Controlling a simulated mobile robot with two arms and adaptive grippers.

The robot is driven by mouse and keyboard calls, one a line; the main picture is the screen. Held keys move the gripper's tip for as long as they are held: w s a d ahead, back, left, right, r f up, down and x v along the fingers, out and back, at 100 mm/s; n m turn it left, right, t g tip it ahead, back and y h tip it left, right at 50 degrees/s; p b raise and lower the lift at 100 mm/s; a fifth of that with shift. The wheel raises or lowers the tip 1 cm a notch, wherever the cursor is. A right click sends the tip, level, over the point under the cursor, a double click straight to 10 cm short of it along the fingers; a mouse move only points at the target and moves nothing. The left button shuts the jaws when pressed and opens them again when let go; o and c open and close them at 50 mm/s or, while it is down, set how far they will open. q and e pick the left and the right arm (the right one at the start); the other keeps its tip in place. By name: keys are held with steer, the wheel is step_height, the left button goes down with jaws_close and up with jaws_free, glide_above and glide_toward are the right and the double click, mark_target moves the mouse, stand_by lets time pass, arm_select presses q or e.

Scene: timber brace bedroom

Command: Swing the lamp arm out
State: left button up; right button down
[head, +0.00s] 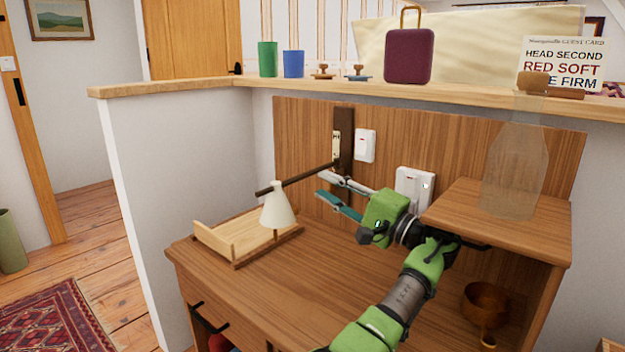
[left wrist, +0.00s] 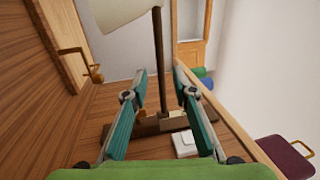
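The lamp has a dark wooden arm (head: 296,179) that reaches left from an upright dark wall bracket (head: 344,150) on the wood panel. A cream cone shade (head: 277,207) hangs near the arm's outer end. My left gripper (head: 321,184) is open beside the arm, near its wall end. In the left wrist view the lamp arm (left wrist: 160,62) runs through the gap between the spread fingers of my left gripper (left wrist: 160,78), with the shade (left wrist: 117,12) at the top. I cannot tell whether either finger touches the arm. My right gripper is not in view.
A wooden tray (head: 217,243) stands on the desk (head: 262,280) below the shade. White switches (head: 365,146) and (head: 413,185) sit on the panel. A clear bottle (head: 513,170) stands on the raised shelf at right, a wooden cup (head: 484,300) beneath. The ledge above holds a maroon bag (head: 408,57).

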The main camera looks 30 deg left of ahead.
arm_select(q)
steer(key=v, duration=0.5)
steer(key=shift+r, duration=0.1)
stand_by(0.3)
